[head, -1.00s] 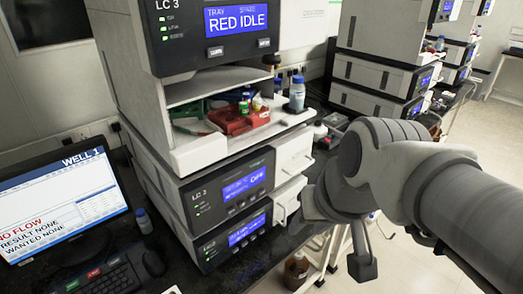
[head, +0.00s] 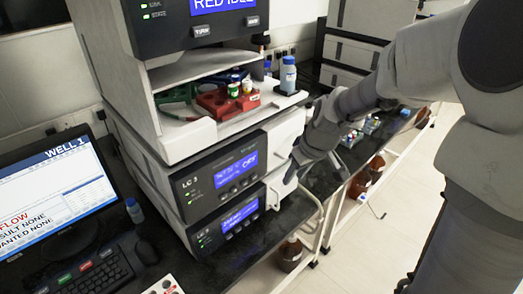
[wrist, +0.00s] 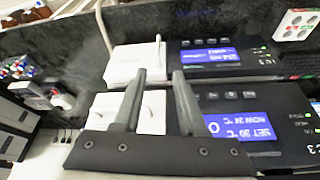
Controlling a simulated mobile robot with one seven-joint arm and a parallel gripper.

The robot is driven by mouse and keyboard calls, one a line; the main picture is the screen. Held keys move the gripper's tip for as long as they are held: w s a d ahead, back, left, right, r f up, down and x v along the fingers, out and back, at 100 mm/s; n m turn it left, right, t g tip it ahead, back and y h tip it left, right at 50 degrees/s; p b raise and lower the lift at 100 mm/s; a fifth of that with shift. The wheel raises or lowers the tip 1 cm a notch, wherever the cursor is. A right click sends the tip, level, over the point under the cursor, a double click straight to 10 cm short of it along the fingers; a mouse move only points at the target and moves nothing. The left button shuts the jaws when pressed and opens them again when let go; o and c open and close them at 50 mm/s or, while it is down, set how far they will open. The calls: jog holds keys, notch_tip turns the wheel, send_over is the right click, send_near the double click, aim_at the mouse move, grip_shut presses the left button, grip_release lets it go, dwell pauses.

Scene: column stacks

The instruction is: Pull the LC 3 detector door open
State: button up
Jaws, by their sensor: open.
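The LC 3 stack has two lower modules with white doors at their right. The upper one (head: 222,172) shows OFF; in the wrist view its display (wrist: 243,126) reads SET 30 °C, NOW 24 °C. The lower one (head: 228,222) has a blue display too small to read surely. The upper white door (head: 284,140) and lower white door (head: 279,184) look closed, the lower partly hidden by my gripper. My gripper (wrist: 160,74) is open and empty, close to the doors. In the wrist view the lower door (wrist: 134,62) with its bar handle lies beyond the fingertips.
Above is a shelf with a red rack (head: 226,104) and a blue-capped bottle (head: 288,75). A monitor (head: 48,195) and keyboard (head: 88,272) stand at left. A bench with brown bottles (head: 290,254) below is behind. Open floor is at right.

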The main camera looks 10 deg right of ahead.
jog(key=b, duration=0.4)
send_near(278, 208)
jog(key=x, duration=0.2)
jog(key=w+x, duration=0.1)
jog(key=x, duration=0.4)
jog(key=shift+w+a+r, duration=0.2)
jog(key=shift+w, duration=0.05)
jog(key=shift+c, duration=0.3)
grip_shut()
dwell(0.6)
